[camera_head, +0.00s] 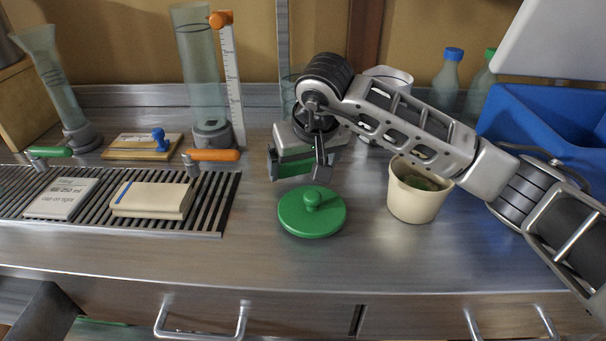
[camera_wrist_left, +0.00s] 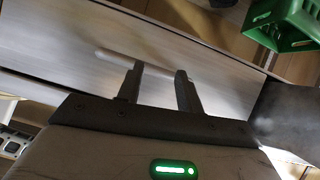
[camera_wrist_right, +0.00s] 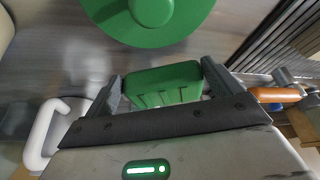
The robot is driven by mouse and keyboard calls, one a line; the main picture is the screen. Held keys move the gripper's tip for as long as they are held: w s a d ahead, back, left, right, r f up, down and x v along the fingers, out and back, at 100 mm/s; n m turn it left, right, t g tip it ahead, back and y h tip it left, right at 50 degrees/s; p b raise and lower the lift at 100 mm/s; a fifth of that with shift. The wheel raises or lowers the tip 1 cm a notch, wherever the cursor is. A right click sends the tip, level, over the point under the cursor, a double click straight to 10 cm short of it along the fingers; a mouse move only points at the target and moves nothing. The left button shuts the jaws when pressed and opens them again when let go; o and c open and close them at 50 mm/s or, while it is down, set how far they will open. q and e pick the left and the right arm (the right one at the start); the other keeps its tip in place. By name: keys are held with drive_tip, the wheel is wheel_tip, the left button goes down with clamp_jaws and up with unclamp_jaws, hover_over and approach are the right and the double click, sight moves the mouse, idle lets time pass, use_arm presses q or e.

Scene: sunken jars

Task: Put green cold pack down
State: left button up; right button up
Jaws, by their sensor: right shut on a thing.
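The green cold pack (camera_wrist_right: 163,84) is a ribbed green block between the two fingers of my right gripper (camera_wrist_right: 160,88) in the right wrist view. In the head view the right gripper (camera_head: 297,168) is shut on the pack (camera_head: 293,168), just behind the round green lid (camera_head: 312,212). The pack appears held above the steel counter; its exact height is hard to tell. My left gripper (camera_wrist_left: 162,88) is open and empty in the left wrist view, in front of a drawer front, and is outside the head view.
A cream pot (camera_head: 417,195) stands right of the lid, and a blue bin (camera_head: 540,115) is farther right. A glass cylinder (camera_head: 197,75) stands behind. Bare counter (camera_head: 255,235) lies left of the lid.

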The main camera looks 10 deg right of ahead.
drive_tip(key=shift+a+f, duration=0.1)
drive_tip(key=shift+f, duration=1.15)
drive_tip(key=shift+f, duration=0.15)
drive_tip(key=o, duration=0.7)
drive_tip(key=shift+f, duration=0.1)
drive_tip(key=shift+o, duration=0.7)
